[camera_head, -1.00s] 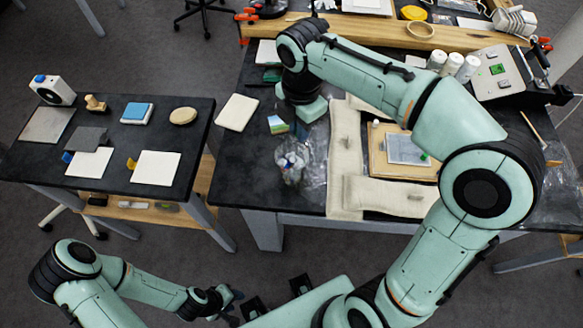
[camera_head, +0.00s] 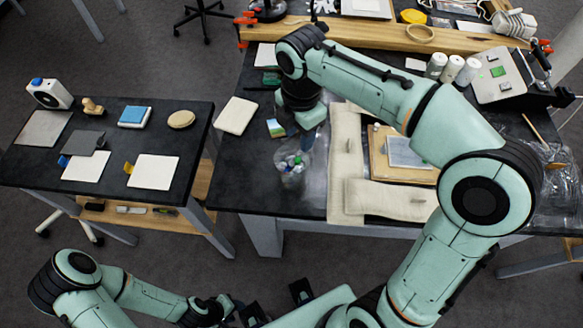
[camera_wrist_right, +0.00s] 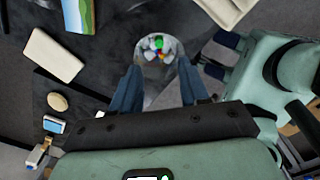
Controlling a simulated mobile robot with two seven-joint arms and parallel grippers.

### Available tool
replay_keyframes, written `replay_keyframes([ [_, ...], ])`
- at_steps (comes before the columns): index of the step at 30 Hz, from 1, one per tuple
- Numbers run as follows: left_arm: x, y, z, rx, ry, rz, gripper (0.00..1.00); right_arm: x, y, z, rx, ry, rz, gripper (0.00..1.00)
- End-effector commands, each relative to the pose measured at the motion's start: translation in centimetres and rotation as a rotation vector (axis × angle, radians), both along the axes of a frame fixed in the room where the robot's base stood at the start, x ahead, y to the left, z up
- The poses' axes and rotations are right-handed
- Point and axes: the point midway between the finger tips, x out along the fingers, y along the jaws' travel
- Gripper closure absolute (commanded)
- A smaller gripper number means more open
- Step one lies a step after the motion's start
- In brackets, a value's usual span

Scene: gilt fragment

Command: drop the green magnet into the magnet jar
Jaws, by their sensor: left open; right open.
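The magnet jar (camera_head: 284,172) is a clear glass jar on the dark workbench, seen from above. In the right wrist view the jar (camera_wrist_right: 151,71) holds several small coloured pieces. A green piece, likely the green magnet (camera_wrist_right: 159,43), shows among them near the jar's far side; it also shows in the head view (camera_head: 298,161). My right gripper (camera_wrist_right: 157,70) is open, its two blue fingers apart on either side of the jar in that view, with nothing between them. In the head view it is partly hidden by its own wrist. My left gripper (camera_head: 228,306) is open and empty, low at the bottom left.
A framed wooden board with a grey plate (camera_head: 405,152) lies to the right, within pale padded strips (camera_head: 342,185). A small picture card (camera_head: 276,128) and a cream pad (camera_head: 237,115) lie near the jar. White bottles (camera_head: 451,68) stand at the back. A side table is at left.

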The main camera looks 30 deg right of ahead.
Motion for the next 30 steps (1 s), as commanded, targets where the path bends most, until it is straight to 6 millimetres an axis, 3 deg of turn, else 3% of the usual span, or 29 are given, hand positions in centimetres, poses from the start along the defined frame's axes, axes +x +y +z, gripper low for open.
replay_keyframes([
  [15,2.0,0.0,3.4,0.0,-0.023,0.0,0.57,0.1,0.0,10.8,0.001,-0.005,0.001,0.55],
  [21,2.5,0.0,4.0,0.0,-0.028,0.0,0.57,0.0,0.0,12.6,0.001,-0.003,0.001,0.55],
  [30,2.5,0.0,4.0,0.0,-0.028,0.0,0.57,0.0,0.0,12.7,0.0,-0.001,0.001,0.55],
])
